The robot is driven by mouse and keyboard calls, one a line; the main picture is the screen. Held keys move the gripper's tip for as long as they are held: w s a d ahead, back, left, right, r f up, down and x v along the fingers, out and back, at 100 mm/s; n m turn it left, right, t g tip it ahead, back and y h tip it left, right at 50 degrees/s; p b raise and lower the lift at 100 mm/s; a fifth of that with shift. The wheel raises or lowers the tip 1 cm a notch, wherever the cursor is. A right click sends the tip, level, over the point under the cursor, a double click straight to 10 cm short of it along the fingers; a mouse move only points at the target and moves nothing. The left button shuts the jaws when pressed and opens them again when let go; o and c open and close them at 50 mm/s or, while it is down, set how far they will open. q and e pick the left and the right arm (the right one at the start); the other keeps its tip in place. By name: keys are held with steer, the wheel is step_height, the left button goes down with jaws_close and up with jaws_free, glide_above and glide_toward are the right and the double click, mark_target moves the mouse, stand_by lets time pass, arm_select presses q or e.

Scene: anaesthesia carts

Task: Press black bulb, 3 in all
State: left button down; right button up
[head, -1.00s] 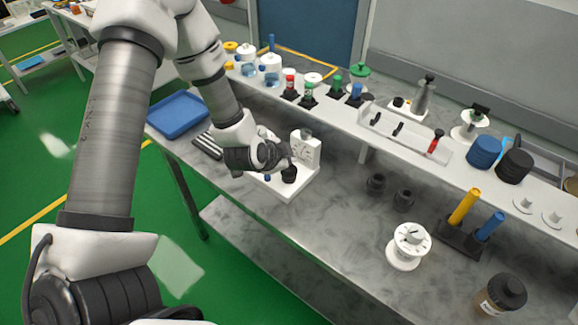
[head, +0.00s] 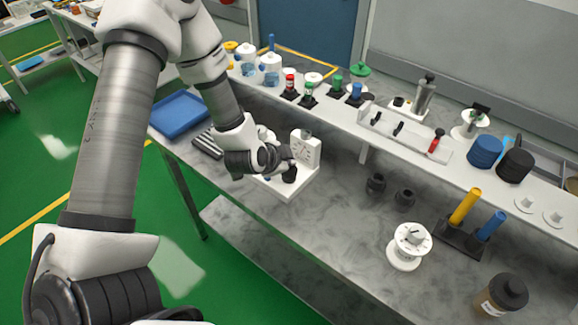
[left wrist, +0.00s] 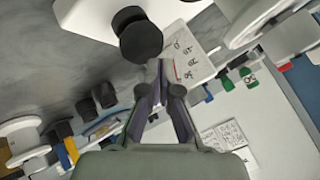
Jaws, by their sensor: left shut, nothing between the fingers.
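The black bulb (head: 289,174) stands on a white base plate (head: 296,188) with an upright white dial panel (head: 306,148) behind it. My left gripper (head: 287,160) is just above and beside the bulb, its fingers shut and empty. In the left wrist view the shut fingertips (left wrist: 160,72) lie close to the dark faceted bulb (left wrist: 141,40), which shows up and left of them. I cannot tell whether they touch it. The panel with its marks (left wrist: 190,60) is behind the fingertips. My right gripper is not in view.
A blue tray (head: 178,114) lies at the table's left end. Two small black knobs (head: 376,183) stand to the right of the base. A white spool-like piece (head: 409,246) is nearer the front. A raised shelf with bottles and a white tray (head: 405,135) runs behind.

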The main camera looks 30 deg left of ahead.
arm_select(q)
steer(key=shift+f+b, duration=0.45)
steer(key=shift+f, duration=0.25)
stand_by(0.4)
stand_by(0.3)
steer(key=shift+r+p, duration=1.25)
steer(key=shift+p, duration=0.05)
step_height(320, 180, up, 5)
steer(key=p, duration=0.5)
steer(key=shift+r, duration=0.1)
